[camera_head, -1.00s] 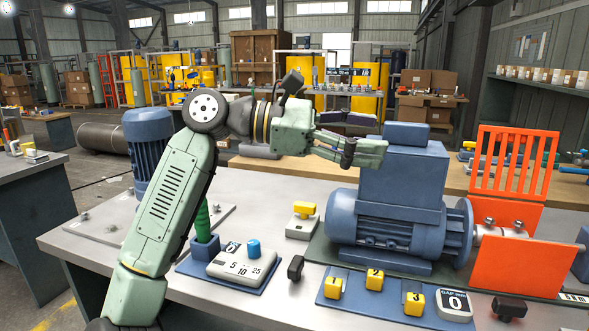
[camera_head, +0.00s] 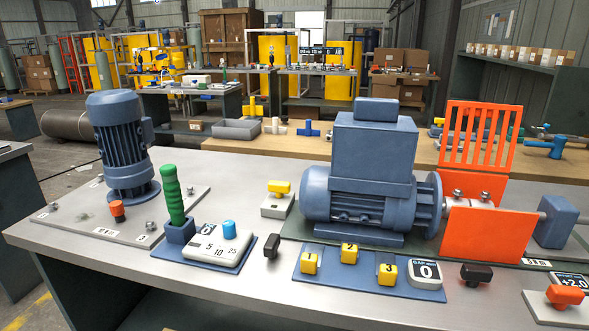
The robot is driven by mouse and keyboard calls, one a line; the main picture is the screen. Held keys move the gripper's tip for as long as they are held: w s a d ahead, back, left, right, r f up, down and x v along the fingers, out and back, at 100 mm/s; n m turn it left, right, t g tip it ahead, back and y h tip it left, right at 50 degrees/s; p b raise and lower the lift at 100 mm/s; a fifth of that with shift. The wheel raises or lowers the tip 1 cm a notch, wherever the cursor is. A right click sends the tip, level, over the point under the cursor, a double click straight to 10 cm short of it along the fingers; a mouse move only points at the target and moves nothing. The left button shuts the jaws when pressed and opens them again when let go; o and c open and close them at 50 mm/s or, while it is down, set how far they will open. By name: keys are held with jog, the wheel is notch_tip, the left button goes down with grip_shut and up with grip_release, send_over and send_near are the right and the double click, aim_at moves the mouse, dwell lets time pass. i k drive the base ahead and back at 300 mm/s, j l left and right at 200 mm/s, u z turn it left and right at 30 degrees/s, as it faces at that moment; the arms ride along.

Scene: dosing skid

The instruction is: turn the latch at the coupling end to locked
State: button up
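Two small black latches stand on the table along the front of the motor's base. The one nearer the coupling end (camera_head: 476,274) is at the right, in front of the orange guard, and its handle lies crosswise, left to right. The other black latch (camera_head: 272,246) is at the motor's far left end, and its handle points more toward the front and back. The blue motor (camera_head: 340,205) lies between them, with its shaft coupling (camera_head: 476,203) partly hidden by the orange guard (camera_head: 488,248). My gripper is not in view.
A blue plate (camera_head: 320,277) with several yellow numbered blocks and a gap display (camera_head: 425,272) lies left of the right latch. An orange-handled knob (camera_head: 566,296) stands at the right edge. A green-handled tool (camera_head: 172,195) stands upright at the left.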

aim_at(474, 274)
jog(key=k+l+z, duration=0.6)
jog(key=i+j, duration=0.8)
jog(key=i, duration=0.15)
jog(key=l+z, duration=0.05)
